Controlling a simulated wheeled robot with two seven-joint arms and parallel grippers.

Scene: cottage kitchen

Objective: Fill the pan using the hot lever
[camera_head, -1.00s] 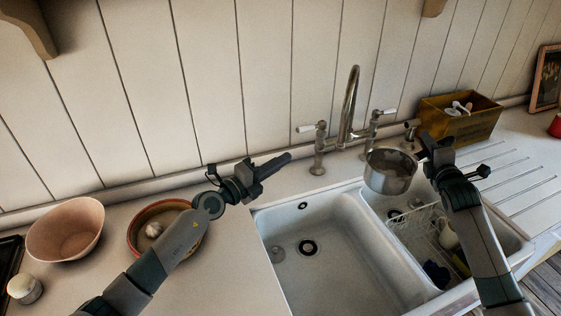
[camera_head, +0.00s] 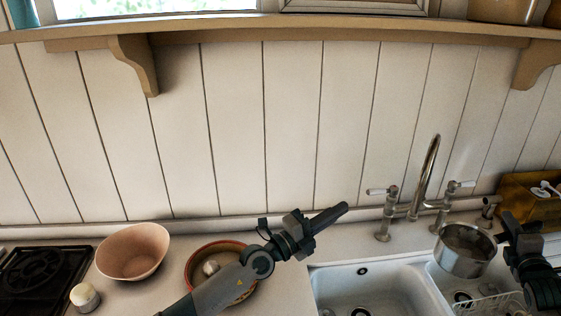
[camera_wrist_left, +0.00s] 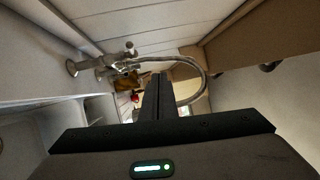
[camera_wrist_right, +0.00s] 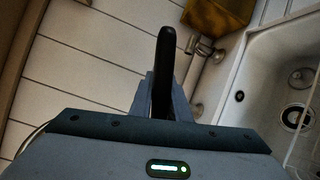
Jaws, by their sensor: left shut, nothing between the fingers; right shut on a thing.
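The metal pan (camera_head: 462,262) is held level over the sink, right of and in front of the tall curved faucet (camera_head: 431,165). My right gripper (camera_head: 508,224) is shut on its handle; the dark handle (camera_wrist_right: 165,75) shows between the fingers in the right wrist view. The pan's inside looks empty. The faucet has a left lever (camera_head: 379,191) and a right lever (camera_head: 463,184), both white-tipped; no hot marking is readable. My left gripper (camera_head: 340,213) is shut and empty, left of the left lever and apart from it. The left wrist view shows the curved spout (camera_wrist_left: 200,78) beyond its fingers.
The double white sink (camera_head: 335,276) lies below, with a wire rack (camera_head: 497,303) in its right basin. A pink bowl (camera_head: 132,252), a brown dish (camera_head: 196,262), a small white jar (camera_head: 85,297) and a hob (camera_head: 40,280) are left. A wooden box (camera_head: 520,205) stands right.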

